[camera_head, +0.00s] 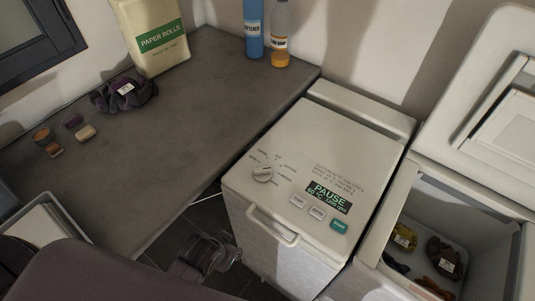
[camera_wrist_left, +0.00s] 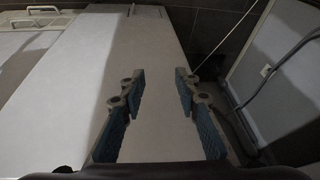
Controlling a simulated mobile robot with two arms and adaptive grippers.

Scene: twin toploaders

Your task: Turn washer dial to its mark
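The washer dial (camera_head: 263,172) is a round white knob with printed marks around it, on the top panel of the closed white toploader (camera_head: 320,135). Which mark its pointer faces is too small to tell. The panel's display (camera_head: 328,197) reads PAUSE, 60 °C and a spin speed. My left gripper (camera_head: 226,256) is low beside the washer's front, below the dial and apart from it. In the left wrist view the left gripper (camera_wrist_left: 156,80) is open and empty, with blue-padded fingers facing the white front panel (camera_wrist_left: 150,45). My right gripper is not in view.
A handle (camera_head: 272,226) juts from the washer's front edge. A second toploader (camera_head: 397,218) stands open at right with clothes inside. A grey counter (camera_head: 190,120) at left holds a paper rolls pack (camera_head: 152,35), bottles (camera_head: 280,35) and a dark cloth bundle (camera_head: 124,92).

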